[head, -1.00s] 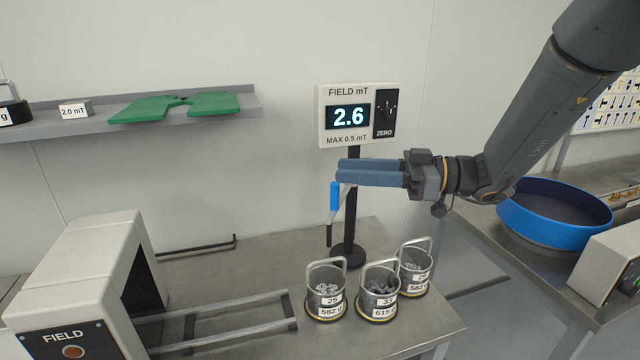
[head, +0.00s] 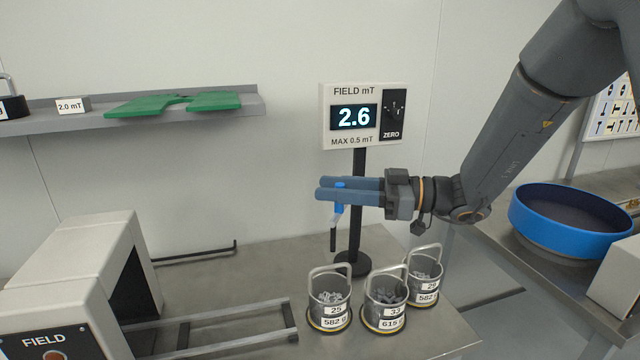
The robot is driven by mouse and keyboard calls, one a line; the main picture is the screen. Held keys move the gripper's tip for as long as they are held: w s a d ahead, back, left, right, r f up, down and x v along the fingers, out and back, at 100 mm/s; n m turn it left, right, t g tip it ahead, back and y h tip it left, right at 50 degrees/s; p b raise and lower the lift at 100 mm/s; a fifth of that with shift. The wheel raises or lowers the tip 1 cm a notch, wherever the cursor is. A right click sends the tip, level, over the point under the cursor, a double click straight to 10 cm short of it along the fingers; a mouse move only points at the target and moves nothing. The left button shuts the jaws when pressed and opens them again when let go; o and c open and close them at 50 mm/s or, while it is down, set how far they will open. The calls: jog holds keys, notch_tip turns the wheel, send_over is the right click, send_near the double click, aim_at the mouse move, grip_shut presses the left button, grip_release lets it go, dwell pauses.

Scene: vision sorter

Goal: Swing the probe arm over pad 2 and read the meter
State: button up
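The field meter (head: 363,116) stands on a black post and reads 2.6, above its MAX 0.5 mT label. A probe arm with a blue grip (head: 338,209) and a dark lower end hangs in front of the post. My gripper (head: 327,189) reaches in from the right at the height of the blue grip. Its two blue-grey fingers lie on either side of the grip, and the near finger hides its middle. I cannot tell whether they press on it. No pad marked 2 can be made out.
Several small pots with hoop handles, including one marked 33 (head: 385,308), stand below my gripper. A FIELD housing (head: 60,270) with metal rails (head: 215,326) is at left. A shelf (head: 200,114) holds green pieces. A blue round pan (head: 565,240) stands at right.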

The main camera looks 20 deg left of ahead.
jog(key=shift+s+a+p, duration=0.15)
jog(key=shift+a+p, duration=0.15)
jog(key=shift+a, duration=1.1)
grip_shut()
jog(key=shift+s+d+f+g+b, duration=0.1)
jog(key=shift+g+b, duration=0.25)
jog(key=shift+g, duration=0.05)
